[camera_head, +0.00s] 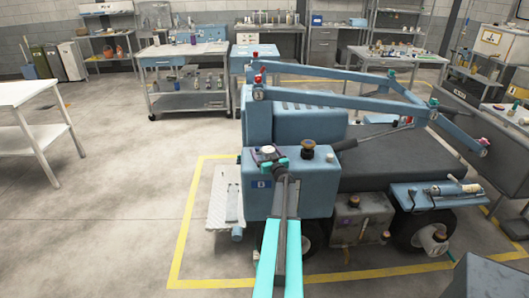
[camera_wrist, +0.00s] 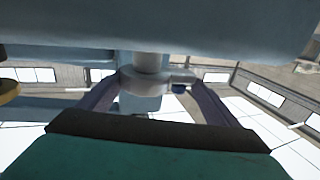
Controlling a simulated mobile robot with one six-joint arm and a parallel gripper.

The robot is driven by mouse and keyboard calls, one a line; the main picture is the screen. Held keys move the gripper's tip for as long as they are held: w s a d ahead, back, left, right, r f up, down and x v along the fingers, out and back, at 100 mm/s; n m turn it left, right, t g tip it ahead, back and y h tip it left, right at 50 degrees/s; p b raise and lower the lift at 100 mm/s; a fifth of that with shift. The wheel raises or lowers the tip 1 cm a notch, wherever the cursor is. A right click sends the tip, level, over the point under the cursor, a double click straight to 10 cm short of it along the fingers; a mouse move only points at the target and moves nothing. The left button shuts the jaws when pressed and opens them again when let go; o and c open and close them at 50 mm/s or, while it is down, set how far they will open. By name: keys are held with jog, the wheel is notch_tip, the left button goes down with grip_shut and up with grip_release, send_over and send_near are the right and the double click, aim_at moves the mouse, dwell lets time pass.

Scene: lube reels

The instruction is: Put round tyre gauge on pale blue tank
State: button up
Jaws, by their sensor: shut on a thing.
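The pale blue tank (camera_head: 308,192) is the boxy blue body at the front of the parked vehicle, with a small dark label on its face. My gripper (camera_head: 267,160) is at the left part of the tank's top, at the end of my arm. A small pale round thing, apparently the tyre gauge (camera_head: 268,149), shows at the fingertips. In the wrist view my gripper (camera_wrist: 155,98) has its two dark fingers on either side of a grey-white cylindrical body, the gauge (camera_wrist: 140,92). A blue surface (camera_wrist: 190,25) lies beside it. I cannot tell whether the gauge touches the tank.
A blue boom (camera_head: 340,97) crosses above and behind. A black lever (camera_head: 365,137) lies to the right. A yellow floor line (camera_head: 187,225) surrounds the vehicle. Open floor lies to the left.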

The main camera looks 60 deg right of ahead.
jog(key=o, duration=1.2)
jog(key=shift+f, duration=0.15)
jog(key=shift+s+a, duration=0.1)
jog(key=shift+b+v, duration=1.5)
jog(key=shift+v, duration=4.4)
jog(key=shift+s, duration=0.1)
